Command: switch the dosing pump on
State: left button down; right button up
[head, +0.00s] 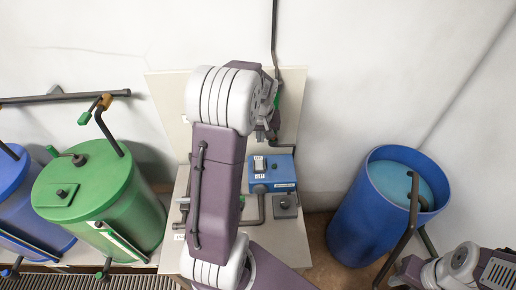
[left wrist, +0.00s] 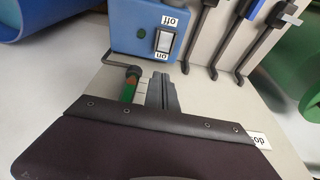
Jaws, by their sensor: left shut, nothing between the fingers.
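The dosing pump is a blue box (head: 282,170) on a pale bench in the head view. It also shows at the top of the left wrist view (left wrist: 130,29). Its light rocker switch (left wrist: 164,41) sits between an "off" label (left wrist: 169,21) and an "on" label (left wrist: 161,56); both labels read upside down there. Which side of the rocker is pressed I cannot tell. My left gripper (left wrist: 160,80) is shut and empty, its tips just below the "on" label in that picture. I see no clear contact. My right arm (head: 462,262) is at the lower right; its jaw state is unclear.
A green tank (head: 100,190) and a blue tank stand at left, an open blue barrel (head: 345,225) of liquid at right. A dark pipe (left wrist: 122,64) bends beside the pump. Several dark levers (left wrist: 233,38) hang on the panel near the switch.

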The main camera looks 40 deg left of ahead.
pick_arm(q)
jog(key=p, duration=0.3)
send_near(257, 160)
jog(key=x, duration=0.5)
jog(key=shift+w+a, duration=0.15)
jog(key=shift+w, duration=0.2)
jog(key=shift+f, duration=0.75)
jog(key=shift+f+b, duration=0.35)
jog(key=shift+b, duration=0.35)
jog(key=shift+r, duration=0.15)
